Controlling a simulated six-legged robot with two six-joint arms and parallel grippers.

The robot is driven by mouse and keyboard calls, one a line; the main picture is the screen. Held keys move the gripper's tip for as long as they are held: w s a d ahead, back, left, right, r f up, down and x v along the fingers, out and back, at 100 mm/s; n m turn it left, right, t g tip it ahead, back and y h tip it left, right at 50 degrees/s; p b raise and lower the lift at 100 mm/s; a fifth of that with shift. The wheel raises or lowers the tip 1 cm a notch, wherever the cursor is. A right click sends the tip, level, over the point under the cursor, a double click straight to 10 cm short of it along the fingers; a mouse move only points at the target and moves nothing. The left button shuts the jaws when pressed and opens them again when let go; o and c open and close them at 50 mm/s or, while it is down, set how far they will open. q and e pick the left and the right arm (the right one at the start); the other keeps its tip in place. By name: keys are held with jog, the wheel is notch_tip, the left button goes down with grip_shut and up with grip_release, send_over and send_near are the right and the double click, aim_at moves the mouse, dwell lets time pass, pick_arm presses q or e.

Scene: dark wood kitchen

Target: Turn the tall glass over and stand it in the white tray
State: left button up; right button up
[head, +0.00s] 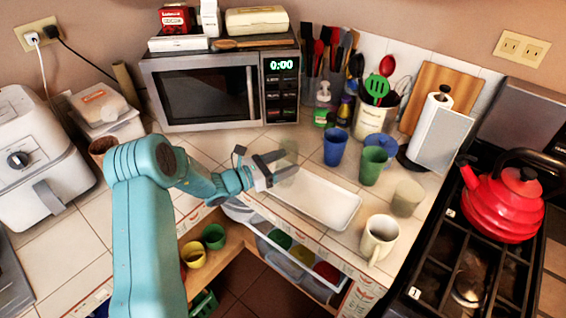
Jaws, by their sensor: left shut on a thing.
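The tall glass (289,152) is clear and faint, and it shows at the jaws of my left gripper (280,168). My left gripper is shut on it. The glass looks roughly upright in line, but I cannot tell which end its mouth is. The white tray (318,200) is a long shallow dish on the tiled counter. The glass and gripper are over or just behind the tray's far left end; the gap to the tray is hard to judge. My right gripper is out of view.
A blue cup (335,147), a green cup (373,166), a clear short glass (407,198) and a cream mug (378,238) stand right of the tray. The microwave (222,88) is behind. An open drawer (300,262) with coloured cups is below the counter's front edge.

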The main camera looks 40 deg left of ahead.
pick_arm(q)
jog(key=shift+f+b, duration=0.4)
jog(key=shift+f, duration=0.05)
jog(key=o, duration=1.5)
jog(key=shift+c, duration=0.2)
jog(key=shift+s+a, duration=0.1)
jog(key=v, duration=1.6)
jog(key=shift+s, duration=0.15)
